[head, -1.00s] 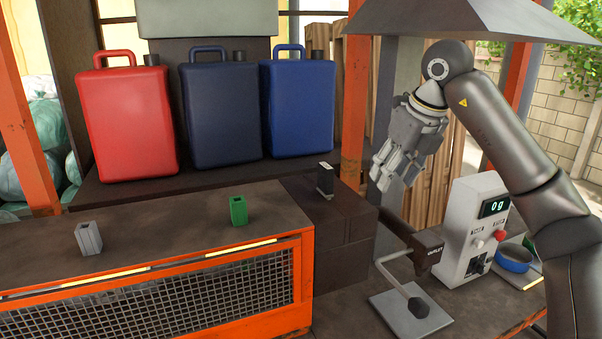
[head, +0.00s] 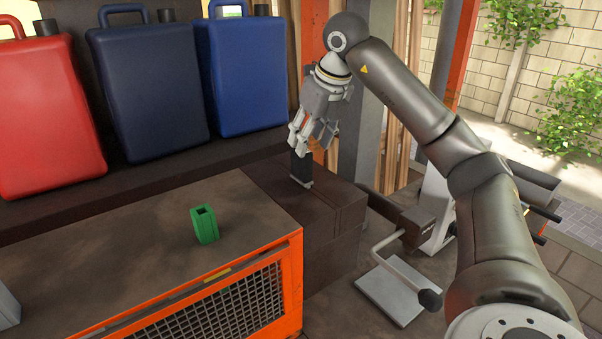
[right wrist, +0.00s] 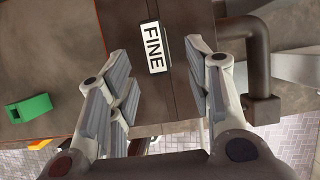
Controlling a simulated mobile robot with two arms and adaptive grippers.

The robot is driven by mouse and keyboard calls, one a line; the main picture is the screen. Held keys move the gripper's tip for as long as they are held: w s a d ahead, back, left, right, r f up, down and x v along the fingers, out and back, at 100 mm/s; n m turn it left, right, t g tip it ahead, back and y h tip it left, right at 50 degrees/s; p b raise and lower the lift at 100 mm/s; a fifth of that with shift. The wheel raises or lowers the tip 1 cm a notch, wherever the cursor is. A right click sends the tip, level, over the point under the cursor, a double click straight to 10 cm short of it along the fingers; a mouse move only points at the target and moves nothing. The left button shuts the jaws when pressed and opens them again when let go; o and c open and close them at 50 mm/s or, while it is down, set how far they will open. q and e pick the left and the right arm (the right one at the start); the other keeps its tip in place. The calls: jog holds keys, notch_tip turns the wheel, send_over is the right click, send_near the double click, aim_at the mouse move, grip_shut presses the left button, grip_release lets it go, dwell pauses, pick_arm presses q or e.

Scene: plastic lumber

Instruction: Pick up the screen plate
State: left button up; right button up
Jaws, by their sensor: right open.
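The screen plate (head: 301,169) is a small dark upright piece on the dark block at the end of the orange-framed bench. In the right wrist view its white "FINE" label (right wrist: 153,47) shows between my fingers, nearer the left one. My right gripper (head: 310,143) is open and points down just over the plate, hiding its top in the head view. The fingers (right wrist: 160,78) show apart on both sides of the label; I cannot tell whether either touches the plate. My left gripper is not in view.
A green holder (head: 206,225) stands on the bench, with a grey one (head: 7,308) at the left edge. A red canister (head: 45,110) and two blue ones stand behind. A lever press (head: 398,285) with a metal base is at right.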

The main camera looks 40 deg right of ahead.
aim_at(301, 180)
jog(key=shift+w+f, duration=0.3)
jog(key=shift+f, duration=0.1)
jog(key=shift+w+f, duration=0.2)
jog(key=p+x, duration=0.2)
jog(key=x, duration=0.1)
jog(key=shift+a+f, duration=0.1)
jog(key=shift+f, duration=0.2)
jog(key=shift+w+f, duration=0.35)
jog(key=shift+f, duration=0.25)
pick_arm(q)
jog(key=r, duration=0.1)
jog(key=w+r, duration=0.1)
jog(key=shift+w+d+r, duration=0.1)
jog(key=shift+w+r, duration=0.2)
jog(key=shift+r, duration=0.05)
pick_arm(e)
grip_shut()
